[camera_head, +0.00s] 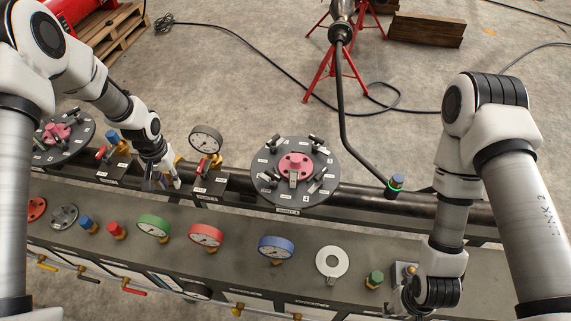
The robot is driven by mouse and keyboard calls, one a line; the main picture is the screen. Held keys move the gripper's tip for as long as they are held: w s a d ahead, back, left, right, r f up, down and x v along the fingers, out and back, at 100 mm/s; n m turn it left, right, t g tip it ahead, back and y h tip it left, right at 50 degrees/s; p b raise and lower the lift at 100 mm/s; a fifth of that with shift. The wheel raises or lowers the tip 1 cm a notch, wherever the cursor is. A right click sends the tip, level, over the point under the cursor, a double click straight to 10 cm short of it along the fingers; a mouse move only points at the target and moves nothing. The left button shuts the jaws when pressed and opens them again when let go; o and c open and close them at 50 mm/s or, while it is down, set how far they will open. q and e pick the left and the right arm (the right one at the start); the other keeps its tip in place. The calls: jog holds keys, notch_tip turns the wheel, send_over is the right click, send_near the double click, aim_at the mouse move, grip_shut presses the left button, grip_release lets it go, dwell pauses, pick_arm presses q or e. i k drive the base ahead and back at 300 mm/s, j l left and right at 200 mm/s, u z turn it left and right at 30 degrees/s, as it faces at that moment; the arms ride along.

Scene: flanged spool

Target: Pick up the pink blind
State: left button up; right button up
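A pink blind (295,165) sits in the middle of a dark round flange (262,186) with several clamps around it, right of centre on the pipe. A second pink piece (57,132) sits on a similar flange (78,148) at the far left. My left gripper (163,182) points down over the rail between the two flanges, apart from both; its fingers look spread with nothing between them. My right gripper (402,299) is at the bottom right over the bench, far from the pink blind; its fingertips are too small and partly hidden to judge.
The bench holds a green gauge (154,227), a red gauge (206,235), a blue gauge (276,248) and a white ring (332,262). An upright gauge (205,140) stands between my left gripper and the middle flange. A blue-capped fitting (397,181) stands right of it.

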aim_at(296, 162)
jog(key=i+j+z, duration=0.1)
jog(key=z, duration=0.25)
jog(key=j+z, duration=0.2)
jog(key=z, duration=0.2)
jog(key=j+z, duration=0.15)
jog(key=z, duration=0.2)
jog(key=i+j, duration=0.05)
